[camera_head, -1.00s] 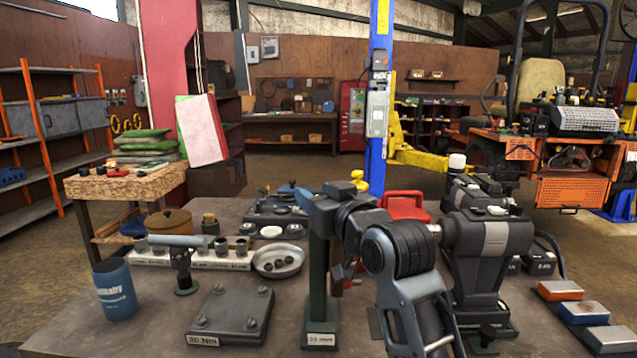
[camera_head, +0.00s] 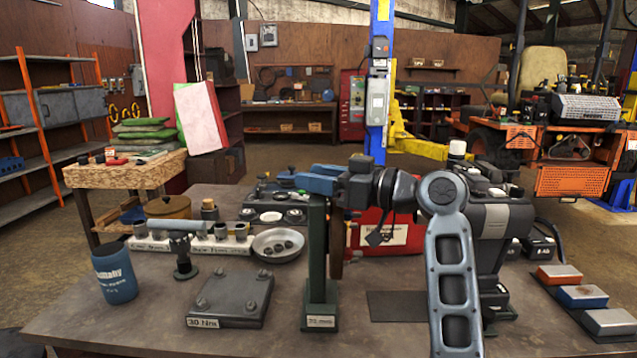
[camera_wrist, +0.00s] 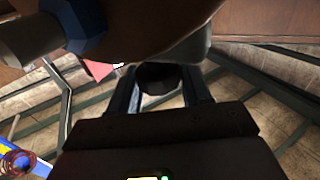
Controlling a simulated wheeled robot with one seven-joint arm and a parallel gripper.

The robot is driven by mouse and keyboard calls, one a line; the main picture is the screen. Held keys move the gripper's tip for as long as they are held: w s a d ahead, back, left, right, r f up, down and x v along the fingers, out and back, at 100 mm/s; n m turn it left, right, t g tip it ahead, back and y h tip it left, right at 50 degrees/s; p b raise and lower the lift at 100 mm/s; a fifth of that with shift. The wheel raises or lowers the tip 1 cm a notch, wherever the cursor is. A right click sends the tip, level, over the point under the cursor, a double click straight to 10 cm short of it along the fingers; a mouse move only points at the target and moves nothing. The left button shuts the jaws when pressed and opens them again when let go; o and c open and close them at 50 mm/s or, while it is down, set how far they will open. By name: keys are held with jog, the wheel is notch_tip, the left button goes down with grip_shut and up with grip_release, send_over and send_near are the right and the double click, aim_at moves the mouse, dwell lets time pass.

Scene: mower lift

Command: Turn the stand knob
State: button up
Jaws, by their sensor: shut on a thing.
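A dark green upright stand (camera_head: 318,262) with a white label at its foot stands at the front middle of the table. My gripper (camera_head: 312,180) is at the top of this post, with its blue fingers reaching left across it. In the wrist view my gripper (camera_wrist: 158,92) has its two fingers on either side of a dark round knob (camera_wrist: 157,76), shut on it. The knob is hidden by my gripper in the head view. A brown disc (camera_head: 336,240) hangs just right of the post. It appears large and close at the top of the wrist view.
A red case (camera_head: 398,238) stands behind my arm. A grey plate with bolts (camera_head: 230,298), a blue cup (camera_head: 116,276) and a metal bowl (camera_head: 278,246) lie left of the stand. Coloured blocks (camera_head: 582,297) lie at the right.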

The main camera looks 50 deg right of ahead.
jog(key=shift+f, duration=0.1)
dwell(0.5)
jog(key=o, duration=0.9)
jog(key=shift+o, duration=0.2)
jog(key=b+v, duration=0.2)
jog(key=v, duration=0.5)
jog(key=shift+s+d+y, duration=0.2)
jog(key=shift+s+y, duration=0.1)
